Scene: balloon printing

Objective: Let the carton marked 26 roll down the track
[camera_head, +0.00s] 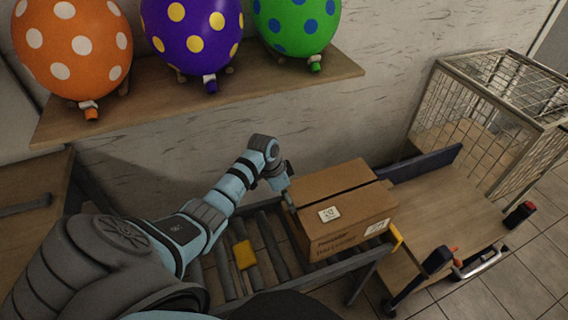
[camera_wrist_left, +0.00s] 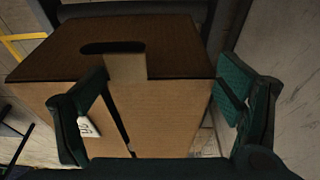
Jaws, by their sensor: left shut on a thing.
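A brown cardboard carton (camera_head: 340,194) sits on the right end of the roller track (camera_head: 222,272). A small white label is on its side, and its marking is too small to read surely. My left gripper (camera_head: 287,196) is at the carton's left end. A dark hand slot shows in the carton's top edge there. My right gripper is not in view.
A yellow piece (camera_head: 244,255) lies among the rollers left of the carton. A wooden-topped cart (camera_head: 437,207) stands beyond the track's right end, beside a wire cage (camera_head: 490,110). A shelf (camera_head: 150,105) above holds orange, purple and green balloons.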

